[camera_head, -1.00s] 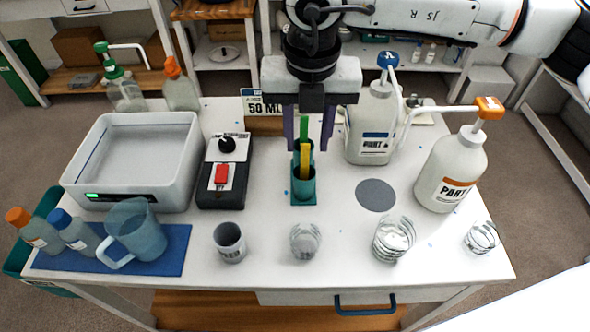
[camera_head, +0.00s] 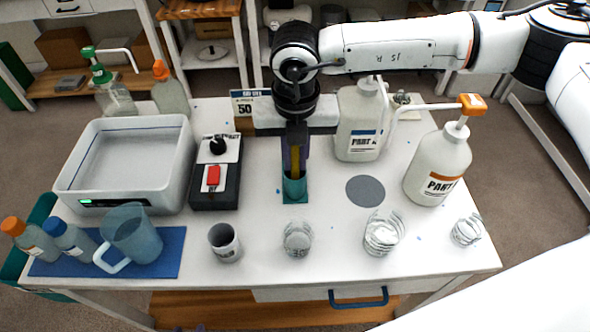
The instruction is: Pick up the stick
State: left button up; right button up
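A yellow stick (camera_head: 295,160) stands upright in a teal cup holder (camera_head: 295,187) near the middle of the table. My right gripper (camera_head: 295,155), on the arm coming in from the right, points down over the holder. Its dark fingers are close together on both sides of the stick and appear shut on it. The stick's lower end is still inside the holder. The fingers and palm hide its upper part, and the green stick is hidden. My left gripper is not in view.
A pump bottle (camera_head: 358,125) stands right of the gripper, and another with an orange top (camera_head: 438,170) stands further right. A black box with a red switch (camera_head: 215,180) is at the left. Several cups line the front, including a grey cup (camera_head: 224,243).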

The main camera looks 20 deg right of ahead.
grip_shut()
